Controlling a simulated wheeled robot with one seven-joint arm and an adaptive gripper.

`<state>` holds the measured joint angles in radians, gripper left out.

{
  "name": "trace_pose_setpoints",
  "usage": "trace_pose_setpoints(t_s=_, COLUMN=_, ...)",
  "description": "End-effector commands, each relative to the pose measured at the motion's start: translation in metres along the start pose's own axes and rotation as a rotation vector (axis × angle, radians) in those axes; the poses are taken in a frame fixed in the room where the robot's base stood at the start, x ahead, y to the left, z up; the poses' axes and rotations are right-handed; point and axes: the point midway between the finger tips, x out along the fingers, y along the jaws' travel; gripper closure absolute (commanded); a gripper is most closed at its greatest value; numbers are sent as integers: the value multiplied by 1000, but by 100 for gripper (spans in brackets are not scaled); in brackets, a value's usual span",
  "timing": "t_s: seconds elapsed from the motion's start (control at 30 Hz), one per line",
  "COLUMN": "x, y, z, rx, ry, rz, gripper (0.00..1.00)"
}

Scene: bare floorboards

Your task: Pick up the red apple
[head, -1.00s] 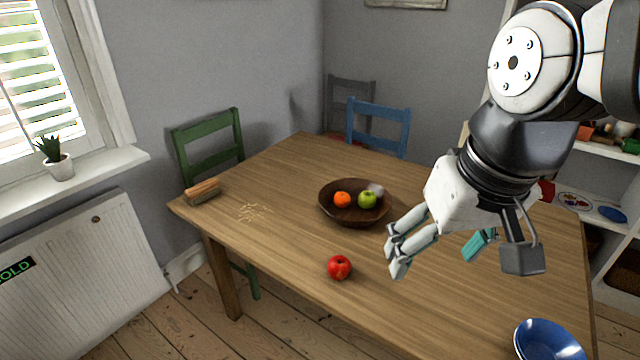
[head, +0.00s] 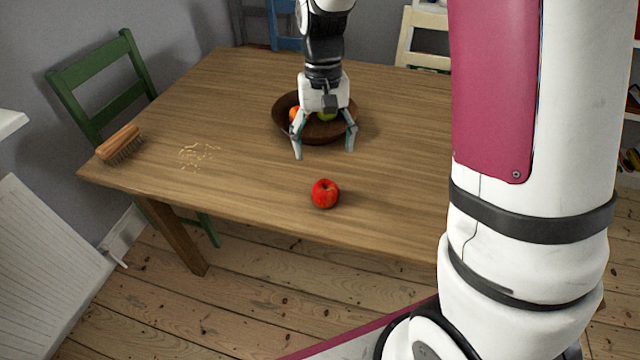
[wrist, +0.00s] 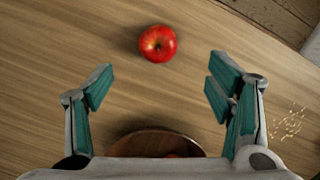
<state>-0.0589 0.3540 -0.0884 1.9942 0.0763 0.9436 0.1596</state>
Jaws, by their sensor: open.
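The red apple (head: 325,194) sits on the bare wooden table near its front edge in the head view. In the wrist view the apple (wrist: 158,43) lies beyond the fingertips, near the top and slightly left of the middle between them. My gripper (head: 324,154) is open and empty, pointing down over the table, behind the apple and apart from it. In the wrist view my gripper (wrist: 160,80) shows both teal-padded fingers spread wide.
A dark wooden bowl (head: 283,122) with an orange fruit (head: 294,114) and a green apple (head: 327,116) stands just behind my gripper. A brush (head: 119,145) and scattered crumbs (head: 197,154) lie on the left. The table around the red apple is clear.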

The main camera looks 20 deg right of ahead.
Motion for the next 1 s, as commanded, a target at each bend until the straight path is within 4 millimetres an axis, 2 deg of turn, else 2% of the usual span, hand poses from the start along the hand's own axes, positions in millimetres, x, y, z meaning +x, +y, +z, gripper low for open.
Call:
trace_pose_setpoints(t_s=0.3, x=59, y=0, z=0, rx=-2, ry=-3, rz=1, gripper=26)
trace_pose_setpoints(t_s=0.63, x=85, y=1, z=-2, rx=-1, ry=-2, rz=1, gripper=26)
trace_pose_setpoints(t_s=0.83, x=114, y=3, z=-8, rx=-2, ry=-3, rz=1, gripper=26)
trace_pose_setpoints(t_s=1.0, x=128, y=3, z=-7, rx=-2, ry=-2, rz=1, gripper=26)
